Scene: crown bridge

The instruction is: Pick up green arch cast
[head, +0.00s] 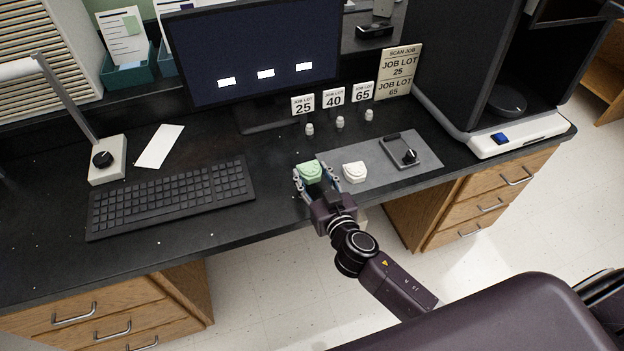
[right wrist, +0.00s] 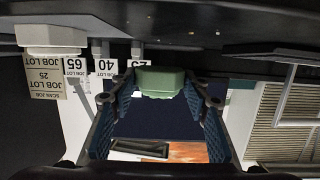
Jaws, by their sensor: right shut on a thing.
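The green arch cast (head: 311,171) is at the front of the dark desk, at the left end of the grey mat (head: 360,183). My right gripper (head: 311,174) is shut on it, with a finger on each side. In the right wrist view the green cast (right wrist: 160,81) sits between the blue-padded fingertips of my right gripper (right wrist: 160,88). I cannot tell whether the cast touches the desk or is slightly raised. My left gripper is not in view.
A white cast (head: 354,173) stands close to the right of the green one. A small dark device (head: 404,153) lies on the mat. Several small white pieces stand behind, before number cards (head: 333,97). A keyboard (head: 172,197) lies to the left. A scanner (head: 515,135) stands right.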

